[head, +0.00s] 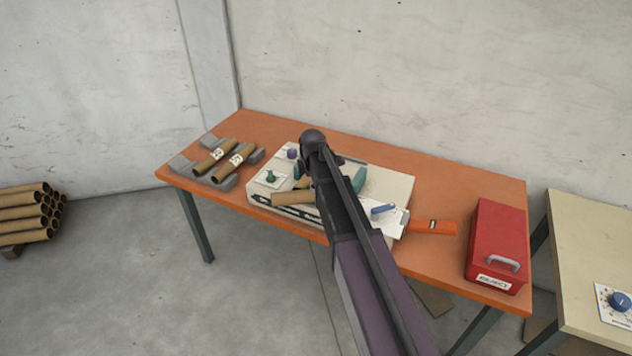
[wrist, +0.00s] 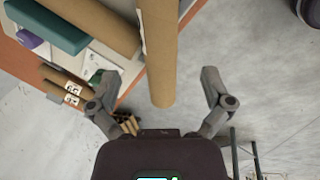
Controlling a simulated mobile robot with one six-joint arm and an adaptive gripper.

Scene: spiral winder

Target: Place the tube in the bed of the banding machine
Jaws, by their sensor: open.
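A brown cardboard tube (head: 292,198) lies along the front of the white banding machine (head: 390,184), partly hidden by my arm. In the wrist view this tube (wrist: 160,50) passes between the fingers of my gripper (wrist: 160,85), which is open with a gap on both sides. The tube's near end shows just in front of the palm. A second tube (wrist: 98,22) lies beside a teal block (wrist: 48,26) on the machine; a small part of it (head: 302,182) shows behind the first in the head view. In the head view my arm hides the gripper's fingers.
Two labelled tubes (head: 235,162) rest on grey cradles (head: 182,164) at the left of the orange table (head: 450,183). A red box (head: 497,245) stands at the right, beside an orange object (head: 432,227). More tubes (head: 28,213) are stacked at the far left.

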